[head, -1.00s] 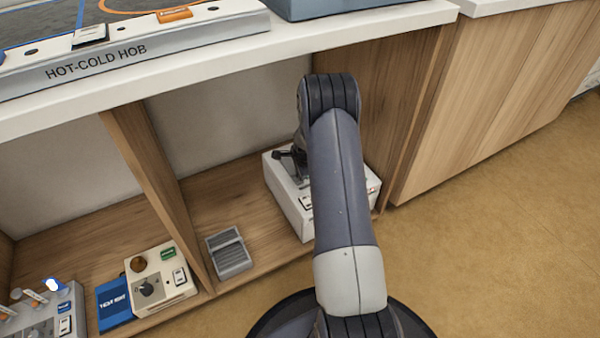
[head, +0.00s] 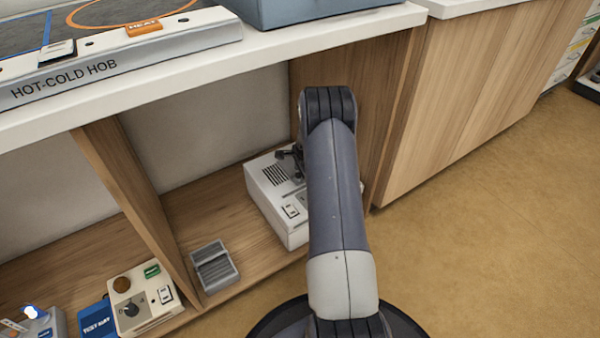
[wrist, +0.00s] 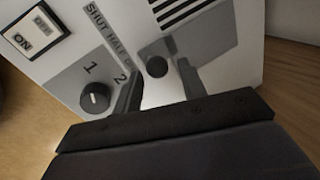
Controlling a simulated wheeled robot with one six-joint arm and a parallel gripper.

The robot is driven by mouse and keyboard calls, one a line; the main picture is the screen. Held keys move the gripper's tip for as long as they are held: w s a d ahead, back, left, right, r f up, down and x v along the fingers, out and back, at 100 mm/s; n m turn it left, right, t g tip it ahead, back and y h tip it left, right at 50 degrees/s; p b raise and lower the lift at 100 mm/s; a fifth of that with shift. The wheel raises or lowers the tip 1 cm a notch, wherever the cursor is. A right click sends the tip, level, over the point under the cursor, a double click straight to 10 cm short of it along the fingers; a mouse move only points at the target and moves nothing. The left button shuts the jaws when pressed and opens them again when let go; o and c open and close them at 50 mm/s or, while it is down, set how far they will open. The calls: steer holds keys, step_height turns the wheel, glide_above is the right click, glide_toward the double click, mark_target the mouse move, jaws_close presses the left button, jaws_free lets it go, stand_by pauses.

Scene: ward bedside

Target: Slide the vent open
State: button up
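The white box with the vent (head: 277,222) stands on the lower shelf, partly hidden behind my arm in the head view. Its dark vent slots (head: 275,175) show on top, and several show at the top of the wrist view (wrist: 178,10). A grey sliding plate (wrist: 212,38) with a dark round knob (wrist: 157,67) lies beside the slots. A label reading "SHUT HALF O..." (wrist: 108,35) runs along it, its end hidden. My gripper (wrist: 159,70) is open, one finger on each side of the knob, with gaps visible. Whether it touches the plate I cannot tell.
On the box are an ON/OFF switch (wrist: 35,32) and a dial (wrist: 95,97) near the left finger. A grey slatted block (head: 215,267) and a cream control box (head: 140,300) stand to the left. The counter (head: 170,85) overhangs the shelf, with a wooden side panel (head: 345,75) close to my arm.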

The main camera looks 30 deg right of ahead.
steer(key=shift+o, duration=0.2)
steer(key=p+v, duration=0.4)
steer(key=v, duration=0.6)
steer(key=shift+r, duration=0.4)
steer(key=shift+a+f, duration=0.1)
steer(key=b+x, duration=0.4)
steer(key=x, duration=0.7)
steer(key=shift+s+f+b, duration=0.1)
steer(key=shift+f+b, duration=0.2)
steer(key=a, duration=0.1)
steer(key=a+r, duration=0.1)
steer(key=a, duration=0.1)
steer(key=shift+p, duration=0.4)
steer(key=shift+s+a, duration=0.1)
steer(key=shift+a, duration=0.8)
steer(key=shift+d, duration=0.15)
